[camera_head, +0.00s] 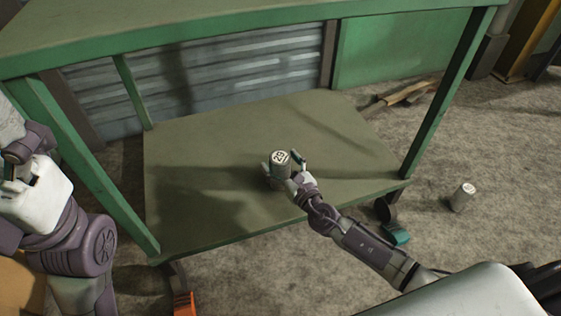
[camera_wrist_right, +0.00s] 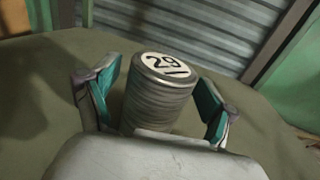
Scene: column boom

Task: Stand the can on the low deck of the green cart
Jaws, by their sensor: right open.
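The can (camera_head: 280,170) is grey and ribbed, with a white top marked 29. In the right wrist view the can (camera_wrist_right: 158,97) stands between the two teal-padded fingers of my right gripper (camera_wrist_right: 158,100). Gaps show between the can and the pads, so the gripper is open around it. The head view also shows my right gripper (camera_head: 283,165) at the can. My left arm is at the left edge of the head view, and its fingers are not clearly seen.
A second grey can (camera_head: 462,197) with a white top stands on the floor right of the cart. The cart's green upper deck (camera_head: 200,28) and corner posts (camera_head: 448,95) surround the low deck. Wood scraps (camera_head: 405,93) lie on the floor behind. The deck around the can is bare.

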